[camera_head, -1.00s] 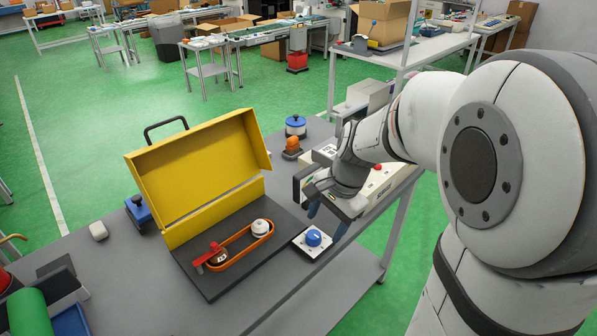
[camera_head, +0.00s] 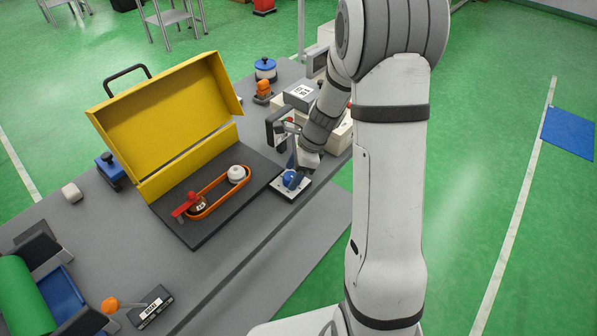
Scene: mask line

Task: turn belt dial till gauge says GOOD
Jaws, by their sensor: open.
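The blue belt dial (camera_head: 291,181) sits on a small white plate at the right edge of a dark base plate (camera_head: 190,236). My gripper (camera_head: 297,168) is open and low, with its fingers at the dial. I cannot tell whether they touch it. An orange belt (camera_head: 221,192) loops around a white pulley (camera_head: 237,174) and a second pulley by a red lever (camera_head: 184,206). A small white label (camera_head: 201,205) shows beside the lever. Its writing is too small to read, and I cannot tell which part is the gauge.
A yellow cover (camera_head: 165,115) stands open behind the belt. A blue-topped pot (camera_head: 265,69), an orange-topped part (camera_head: 263,88) and a pale labelled box (camera_head: 302,96) stand beyond my gripper. A green roll (camera_head: 22,296) and a dark labelled block (camera_head: 150,306) lie at the front left.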

